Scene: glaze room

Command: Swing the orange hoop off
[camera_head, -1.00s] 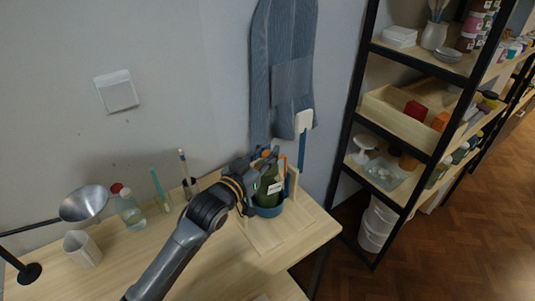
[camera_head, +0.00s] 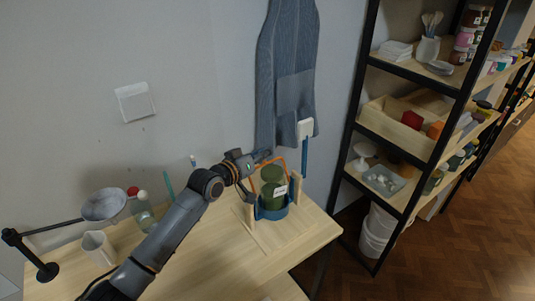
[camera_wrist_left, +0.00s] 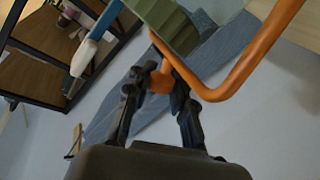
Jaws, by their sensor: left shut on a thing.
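The orange hoop (camera_head: 283,160) is a bent bar standing beside and above the top of a dark green jar (camera_head: 271,174) with a white label. The jar stands in a blue holder (camera_head: 273,213) between wooden posts on a board. My left gripper (camera_head: 264,155) is at the hoop's upper left, behind the jar. In the left wrist view the fingers (camera_wrist_left: 160,88) are shut on an end of the hoop (camera_wrist_left: 262,45), with the green jar close above. The gripper hides part of the hoop there. My right gripper is not in view.
A black shelf rack (camera_head: 352,140) stands to the right. A mug (camera_head: 98,248), a bottle (camera_head: 143,212) and a metal bowl (camera_head: 104,204) are at the left.

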